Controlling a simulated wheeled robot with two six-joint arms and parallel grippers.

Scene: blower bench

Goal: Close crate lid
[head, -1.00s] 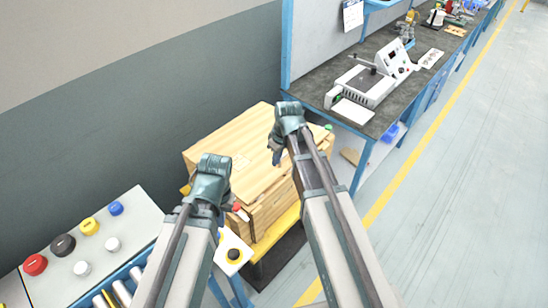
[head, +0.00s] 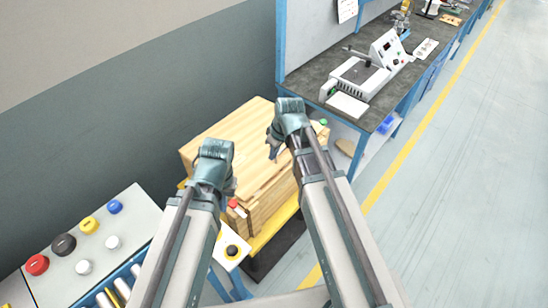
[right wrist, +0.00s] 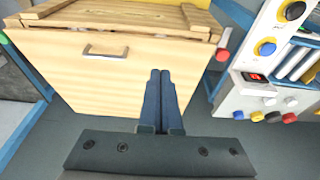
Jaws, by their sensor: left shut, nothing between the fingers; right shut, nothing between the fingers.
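The wooden crate (head: 272,200) stands low by the wall. Its pale lid (head: 225,135) lies over the top. In the right wrist view the lid (right wrist: 60,70) is a broad panel with a metal handle (right wrist: 105,51), and a narrow dark line runs along its edge by the crate's slatted side (right wrist: 120,14). I cannot tell whether it is fully seated. My right gripper (head: 274,153) is shut and empty above the lid; its fingertips (right wrist: 160,73) overlap the panel, contact unclear. My left gripper (head: 230,192) is shut and empty near the crate's left front corner, partly hidden by its arm.
The crate rests on a yellow stand (head: 262,238). A button panel (head: 82,235) is at the left. A blue-framed workbench (head: 318,78) with instruments stands behind to the right. A red piece (head: 233,204) and a green piece (head: 323,122) sit at the crate's corners. The right floor is clear.

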